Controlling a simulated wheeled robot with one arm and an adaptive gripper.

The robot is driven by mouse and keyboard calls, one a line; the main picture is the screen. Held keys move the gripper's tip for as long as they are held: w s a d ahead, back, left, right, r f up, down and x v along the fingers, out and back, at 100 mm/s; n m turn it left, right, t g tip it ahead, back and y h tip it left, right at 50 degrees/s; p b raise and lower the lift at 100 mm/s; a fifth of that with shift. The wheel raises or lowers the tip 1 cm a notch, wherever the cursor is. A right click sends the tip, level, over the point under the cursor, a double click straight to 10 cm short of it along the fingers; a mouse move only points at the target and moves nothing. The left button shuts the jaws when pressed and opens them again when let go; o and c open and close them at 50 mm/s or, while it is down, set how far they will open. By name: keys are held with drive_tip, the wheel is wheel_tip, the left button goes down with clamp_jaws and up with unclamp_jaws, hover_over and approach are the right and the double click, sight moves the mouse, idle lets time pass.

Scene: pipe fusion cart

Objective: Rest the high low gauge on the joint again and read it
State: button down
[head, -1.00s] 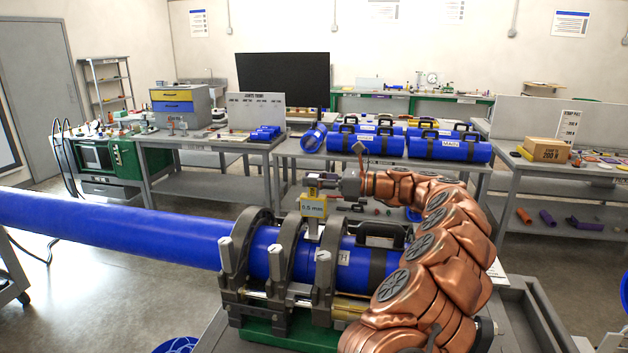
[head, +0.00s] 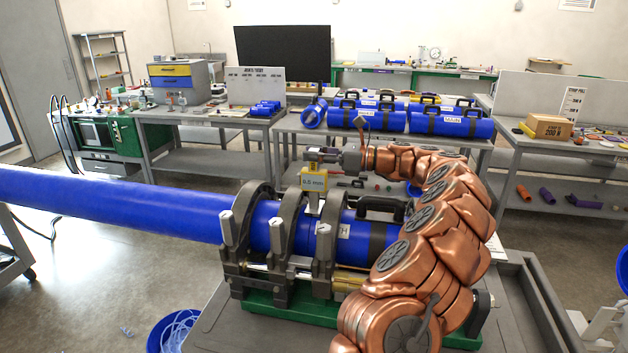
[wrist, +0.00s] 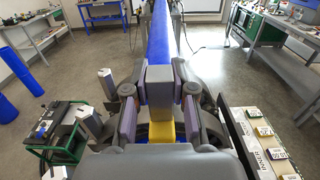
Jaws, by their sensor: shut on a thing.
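The high low gauge (head: 313,182) is a yellow block with a grey body, and its face reads "0.5 mm". My gripper (head: 320,155) is shut on the gauge's grey top and holds it upright over the clamped blue pipe. In the wrist view the gauge (wrist: 160,130) sits between the two purple-padded fingers of my gripper (wrist: 159,100). The gauge's lower end drops between the dark clamp rings (head: 283,222). The joint is hidden by the rings and the gauge, and I cannot tell whether the foot touches the pipe.
The long blue pipe (head: 120,205) runs out to the left. A short blue piece with a black handle (head: 380,207) lies right of the rings. The clamp stands on a green base (head: 290,308) on a grey cart. Behind are benches with blue cylinders (head: 450,121) and a carton (head: 549,126).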

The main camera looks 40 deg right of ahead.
drive_tip(key=shift+f, duration=0.15)
drive_tip(key=shift+r+p, duration=0.9)
drive_tip(key=shift+r, duration=2.8)
